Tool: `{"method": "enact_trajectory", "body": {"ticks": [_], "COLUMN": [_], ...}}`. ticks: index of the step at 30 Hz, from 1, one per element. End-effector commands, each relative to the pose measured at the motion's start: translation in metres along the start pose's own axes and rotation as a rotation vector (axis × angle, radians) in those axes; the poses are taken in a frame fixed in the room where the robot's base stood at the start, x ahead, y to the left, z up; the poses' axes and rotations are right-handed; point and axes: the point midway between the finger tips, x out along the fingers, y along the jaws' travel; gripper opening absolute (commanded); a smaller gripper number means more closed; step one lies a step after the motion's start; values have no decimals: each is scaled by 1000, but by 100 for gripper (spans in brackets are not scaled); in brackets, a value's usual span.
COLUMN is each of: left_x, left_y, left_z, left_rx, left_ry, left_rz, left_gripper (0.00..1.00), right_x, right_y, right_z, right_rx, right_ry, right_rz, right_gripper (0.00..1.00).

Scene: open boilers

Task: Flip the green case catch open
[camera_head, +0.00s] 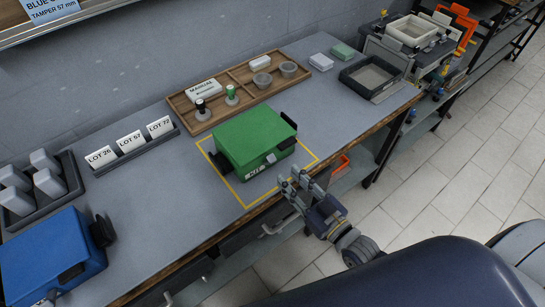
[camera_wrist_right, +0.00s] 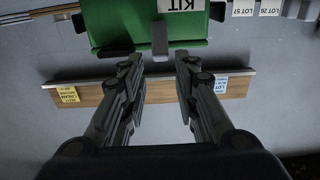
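The green case (camera_head: 254,139) stands lid down inside a yellow outline on the bench. Its small grey catch (camera_head: 271,159) is on the front face, to the right of the KIT label (camera_head: 254,173). In the right wrist view the case (camera_wrist_right: 120,24) is at the top, and the grey catch (camera_wrist_right: 160,40) shows just beyond my fingertips. My right gripper (camera_head: 292,184) is in front of the case near the bench edge, apart from the catch. Its two fingers (camera_wrist_right: 158,64) are spread with nothing between them. My left gripper is not in view.
A blue case (camera_head: 52,258) stands at the left. LOT cards (camera_head: 131,142) and a wooden tray (camera_head: 204,115) with stamps and bowls are behind the green case. An open grey box (camera_head: 371,75) is at the far right.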

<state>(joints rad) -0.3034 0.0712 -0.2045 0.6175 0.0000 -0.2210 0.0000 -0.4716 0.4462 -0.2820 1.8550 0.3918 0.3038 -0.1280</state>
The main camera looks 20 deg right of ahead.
Motion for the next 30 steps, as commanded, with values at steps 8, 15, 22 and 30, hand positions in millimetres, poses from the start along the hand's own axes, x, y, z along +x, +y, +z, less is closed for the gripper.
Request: {"method": "enact_trajectory", "body": {"ticks": [8, 15, 22, 30], "left_x": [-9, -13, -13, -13], "left_y": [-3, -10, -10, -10], "left_z": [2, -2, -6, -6], "left_rx": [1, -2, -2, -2], "left_ry": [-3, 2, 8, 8], "left_rz": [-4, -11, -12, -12], "left_gripper": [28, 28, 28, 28], "right_x": [48, 76, 85, 85], "right_y": [0, 0, 0, 0], "right_z": [-2, -1, 0, 0], "right_rx": [-1, 0, 1, 0], "right_ry": [3, 0, -1, -1], "right_rz": [1, 0, 0, 0], "right_gripper": [28, 28, 28, 17]}}
